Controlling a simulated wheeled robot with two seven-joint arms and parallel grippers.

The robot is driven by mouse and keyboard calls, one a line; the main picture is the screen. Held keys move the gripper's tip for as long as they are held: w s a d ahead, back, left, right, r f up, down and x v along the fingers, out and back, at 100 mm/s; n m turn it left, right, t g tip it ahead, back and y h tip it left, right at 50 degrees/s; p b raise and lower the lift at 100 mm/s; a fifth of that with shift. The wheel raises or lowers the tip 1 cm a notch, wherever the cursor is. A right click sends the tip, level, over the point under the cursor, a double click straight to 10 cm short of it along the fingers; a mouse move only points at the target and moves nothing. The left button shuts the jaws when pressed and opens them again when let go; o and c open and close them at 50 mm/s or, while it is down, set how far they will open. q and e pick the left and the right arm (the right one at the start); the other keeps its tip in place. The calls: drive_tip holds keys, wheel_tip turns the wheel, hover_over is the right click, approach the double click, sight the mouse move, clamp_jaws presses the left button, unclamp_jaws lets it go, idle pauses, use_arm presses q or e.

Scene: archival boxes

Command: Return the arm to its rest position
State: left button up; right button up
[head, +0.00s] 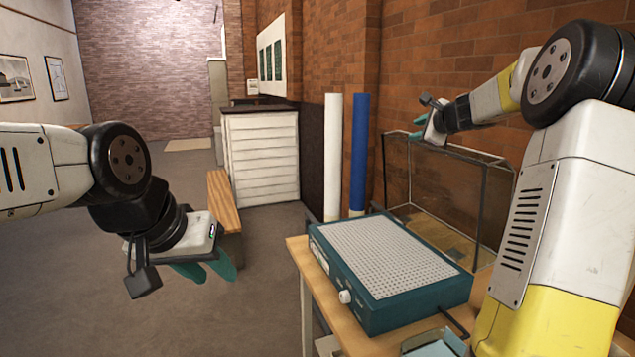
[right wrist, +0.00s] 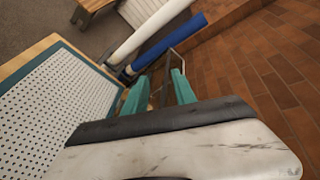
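My left gripper (head: 219,280) hangs at the left of the head view, over the grey floor, with its teal fingers pointing down and right. The fingertips look apart, with nothing visible between them. My right arm is raised at the right of the head view. My right gripper (head: 415,128) is small and partly seen there, above the near left corner of the glass tank (head: 440,205). In the right wrist view its two teal fingers (right wrist: 158,92) stand apart with no object between them.
A teal box with a perforated white top (head: 385,255) sits on the wooden table (head: 303,262). A white roll (head: 333,150) and a blue roll (head: 358,150) stand against the brick wall. A wooden bench (head: 224,200) and white cabinet (head: 262,155) stand behind. Floor at left is clear.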

drive_tip(key=s+a+f+n+g+y, duration=0.2)
drive_tip(key=s+a+n+g, duration=0.2)
drive_tip(key=s+a+n, duration=1.15)
drive_tip(key=s+a+f+n+g, duration=0.1)
drive_tip(key=s+f, duration=0.3)
drive_tip(key=s, duration=0.5)
drive_tip(key=s+a+f+n+g+h, duration=0.1)
drive_tip(key=s+f+n, duration=0.2)
drive_tip(key=s, duration=0.7)
drive_tip(key=s+a+f+n+g, duration=0.1)
drive_tip(key=s+f+n+g, duration=0.1)
drive_tip(key=s+f, duration=0.3)
drive_tip(key=s, duration=0.4)
drive_tip(key=shift+s+a+f+h, duration=0.2)
drive_tip(key=shift+a+f+h, duration=0.05)
drive_tip(key=shift+a+h, duration=0.05)
